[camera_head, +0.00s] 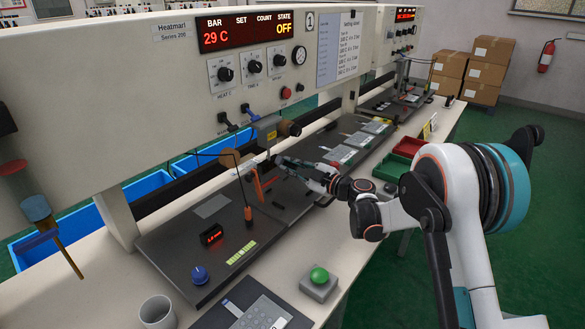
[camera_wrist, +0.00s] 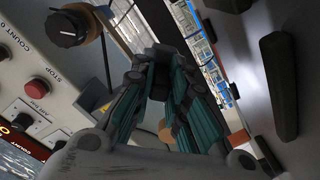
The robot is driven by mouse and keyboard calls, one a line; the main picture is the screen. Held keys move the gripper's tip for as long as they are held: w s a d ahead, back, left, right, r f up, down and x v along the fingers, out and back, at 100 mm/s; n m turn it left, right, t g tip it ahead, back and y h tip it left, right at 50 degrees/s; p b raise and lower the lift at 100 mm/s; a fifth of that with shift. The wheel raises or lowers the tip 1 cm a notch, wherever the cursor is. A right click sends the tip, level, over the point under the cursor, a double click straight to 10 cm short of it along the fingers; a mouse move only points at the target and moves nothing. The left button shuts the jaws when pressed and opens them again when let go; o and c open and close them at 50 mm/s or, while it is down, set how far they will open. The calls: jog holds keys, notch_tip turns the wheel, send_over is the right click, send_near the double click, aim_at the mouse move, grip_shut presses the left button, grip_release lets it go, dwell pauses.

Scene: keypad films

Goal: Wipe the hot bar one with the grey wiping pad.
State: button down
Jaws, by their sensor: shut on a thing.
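Station one's panel (camera_head: 258,45) carries a "1" badge and reads BAR 29 C and STATE OFF. Below it hangs the hot bar head (camera_head: 268,127), a grey block with brown round ends; its underside is hard to make out. My gripper (camera_head: 284,163) is just below and right of this head, over the dark work plate (camera_head: 205,262). In the wrist view my gripper (camera_wrist: 162,78) has its teal-lined fingers closed on a small dark grey thing, apparently the wiping pad, mostly hidden by the fingers. I cannot tell whether it touches the bar.
An orange handle (camera_head: 258,186) hangs left of my gripper. A grey cup (camera_head: 157,312) stands at front left. Red and green trays (camera_head: 408,147) are to the right.

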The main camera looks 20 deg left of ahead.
jog(key=shift+s+a+b, duration=0.1)
jog(key=shift+s+a, duration=0.4)
jog(key=shift+s, duration=0.65)
jog(key=shift+s+a+b, duration=0.1)
jog(key=shift+s+a, duration=0.4)
jog(key=shift+s, duration=0.7)
jog(key=shift+s+a+b, duration=0.1)
jog(key=shift+s+a, duration=0.4)
jog(key=shift+s, duration=0.65)
jog(key=shift+d, duration=0.1)
jog(key=shift+v, duration=2.9)
jog(key=shift+d, duration=0.1)
jog(key=shift+v, duration=1.5)
jog(key=shift+a, duration=0.2)
jog(key=shift+x, duration=3.4)
